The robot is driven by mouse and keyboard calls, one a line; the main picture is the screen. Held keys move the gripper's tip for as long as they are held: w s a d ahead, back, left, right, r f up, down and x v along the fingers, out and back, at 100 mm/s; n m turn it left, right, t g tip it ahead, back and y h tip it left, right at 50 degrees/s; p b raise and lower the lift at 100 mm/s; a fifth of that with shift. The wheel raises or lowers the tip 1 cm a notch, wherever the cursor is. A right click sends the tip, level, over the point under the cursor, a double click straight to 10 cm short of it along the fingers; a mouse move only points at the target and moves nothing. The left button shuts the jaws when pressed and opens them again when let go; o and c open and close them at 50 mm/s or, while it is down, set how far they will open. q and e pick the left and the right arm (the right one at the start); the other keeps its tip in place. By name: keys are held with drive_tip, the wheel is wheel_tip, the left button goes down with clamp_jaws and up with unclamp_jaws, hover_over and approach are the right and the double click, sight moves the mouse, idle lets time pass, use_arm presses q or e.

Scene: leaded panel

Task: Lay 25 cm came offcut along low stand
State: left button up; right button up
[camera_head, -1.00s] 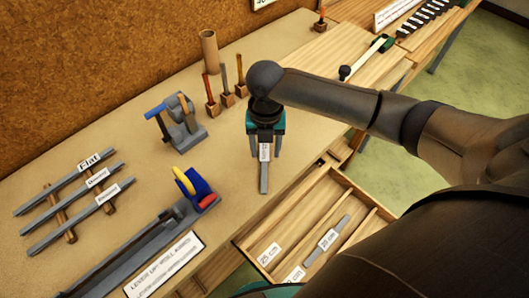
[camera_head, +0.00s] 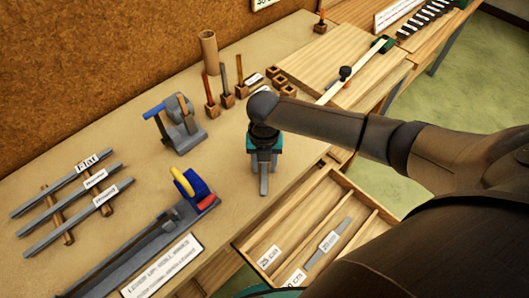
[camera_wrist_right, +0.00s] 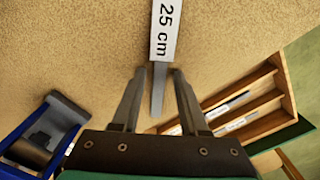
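The grey came strip labelled 25 cm (camera_wrist_right: 163,35) lies on the bench; its near end shows in the head view (camera_head: 264,186), the rest hidden under my gripper. My right gripper (camera_wrist_right: 159,72) is open above the strip, with a finger on each side and gaps between. It shows in the head view (camera_head: 264,160) pointing down. A low rack of two wooden rails (camera_head: 68,237) at the left carries grey strips, one labelled Flat (camera_head: 88,162); I cannot tell whether it is the low stand. My left gripper is not in view.
An open wooden drawer (camera_head: 345,178), with 25 cm and 20 cm labels, is below the bench's front edge. A lever tool with a blue part (camera_head: 193,183), a grey-blue device (camera_head: 180,125), tool blocks (camera_head: 227,100) and empty blocks (camera_head: 281,80) stand around.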

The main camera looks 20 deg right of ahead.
clamp_jaws()
drive_tip(key=shift+r, duration=0.1)
idle(0.5)
